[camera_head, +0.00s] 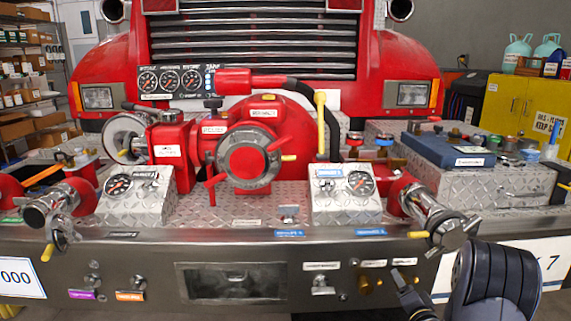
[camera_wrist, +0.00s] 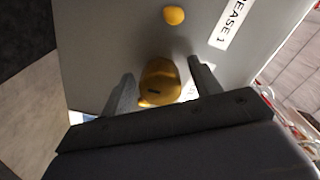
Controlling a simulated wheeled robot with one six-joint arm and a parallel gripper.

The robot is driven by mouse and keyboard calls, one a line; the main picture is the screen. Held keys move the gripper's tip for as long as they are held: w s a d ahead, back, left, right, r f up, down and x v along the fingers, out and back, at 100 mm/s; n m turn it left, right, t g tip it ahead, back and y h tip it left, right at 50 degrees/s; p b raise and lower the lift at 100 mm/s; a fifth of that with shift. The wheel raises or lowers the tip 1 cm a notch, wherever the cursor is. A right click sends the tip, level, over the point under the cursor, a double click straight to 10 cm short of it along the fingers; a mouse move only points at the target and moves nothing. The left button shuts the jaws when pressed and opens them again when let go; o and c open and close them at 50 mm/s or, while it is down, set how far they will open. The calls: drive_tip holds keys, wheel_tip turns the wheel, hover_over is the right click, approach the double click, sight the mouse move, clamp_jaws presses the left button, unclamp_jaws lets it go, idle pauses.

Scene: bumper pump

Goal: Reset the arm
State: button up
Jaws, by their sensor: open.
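My arm (camera_head: 492,280) shows at the lower right of the head view, in front of the bumper. My gripper (camera_wrist: 160,72) is open in the wrist view, one finger on each side of a round yellow-brass knob (camera_wrist: 160,82). I see no finger clearly touching it, and the depth between them is hard to judge. A second, smaller yellow knob (camera_wrist: 174,16) lies beyond it, beside a white label reading "EASE 1". In the head view a brass knob (camera_head: 367,284) shows on the bumper face, left of my dark finger (camera_head: 405,284).
The steel bumper (camera_head: 150,250) carries a silver handle (camera_head: 321,285), a recessed drawer front (camera_head: 232,283) and purple and orange labels. Above stand the red pump (camera_head: 246,155), gauge boxes (camera_head: 345,195) and a right pipe outlet (camera_head: 432,215) close to my arm. Grey floor shows left in the wrist view.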

drive_tip(key=n, duration=0.6)
drive_tip(key=shift+n, duration=0.3)
drive_tip(key=shift+f+b, duration=0.15)
drive_tip(key=shift+b, duration=0.15)
